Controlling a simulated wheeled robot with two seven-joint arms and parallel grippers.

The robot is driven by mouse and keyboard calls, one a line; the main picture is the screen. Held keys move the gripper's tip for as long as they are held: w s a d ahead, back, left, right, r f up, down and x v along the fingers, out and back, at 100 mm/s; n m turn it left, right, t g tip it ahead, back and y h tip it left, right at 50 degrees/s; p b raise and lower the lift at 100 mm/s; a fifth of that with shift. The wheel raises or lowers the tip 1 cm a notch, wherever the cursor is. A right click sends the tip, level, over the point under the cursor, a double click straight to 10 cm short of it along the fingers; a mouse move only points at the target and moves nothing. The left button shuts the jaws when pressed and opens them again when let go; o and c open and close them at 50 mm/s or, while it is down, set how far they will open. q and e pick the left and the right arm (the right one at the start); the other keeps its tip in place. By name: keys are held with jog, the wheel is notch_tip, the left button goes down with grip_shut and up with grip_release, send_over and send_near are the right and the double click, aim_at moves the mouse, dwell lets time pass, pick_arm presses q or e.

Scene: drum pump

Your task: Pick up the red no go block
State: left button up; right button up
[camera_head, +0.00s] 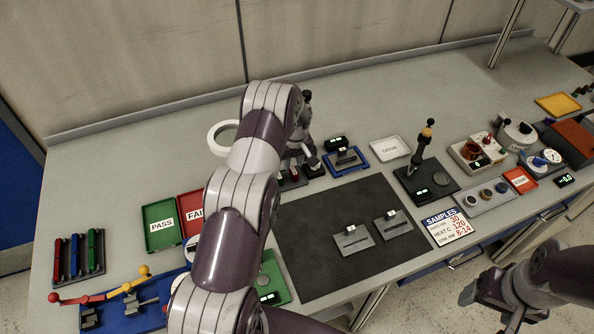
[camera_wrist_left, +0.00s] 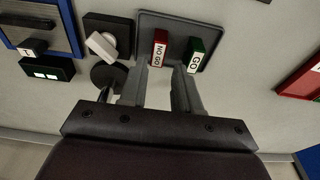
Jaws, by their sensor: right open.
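The red NO GO block (camera_wrist_left: 159,47) stands on a dark grey tray (camera_wrist_left: 177,20) in the left wrist view, its white label facing the camera. The green GO block (camera_wrist_left: 197,54) is beside it to the right. My left gripper (camera_wrist_left: 160,88) is open, its two fingers apart. The red block shows beyond and between the fingertips, and the green block is just past the right fingertip. In the head view my left arm hides most of the tray, with the left gripper (camera_head: 303,150) over it. My right gripper (camera_head: 490,302) is open and empty at the lower right, off the table.
Left of the tray in the wrist view are a black base with a white piece (camera_wrist_left: 103,45) and a dark round-headed part (camera_wrist_left: 108,77). A blue-framed fixture (camera_head: 346,160) stands right of my left gripper. The dark mat (camera_head: 315,278) holds two grey plates.

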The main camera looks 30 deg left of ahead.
aim_at(294, 171)
pick_arm(q)
jog(key=f+p, duration=0.1)
jog(key=f, duration=0.1)
jog(key=f+p, duration=0.1)
jog(key=f, duration=0.2)
jog(key=shift+w, duration=0.2)
jog(key=shift+f, duration=0.3)
grip_shut()
jog(key=shift+r, duration=0.1)
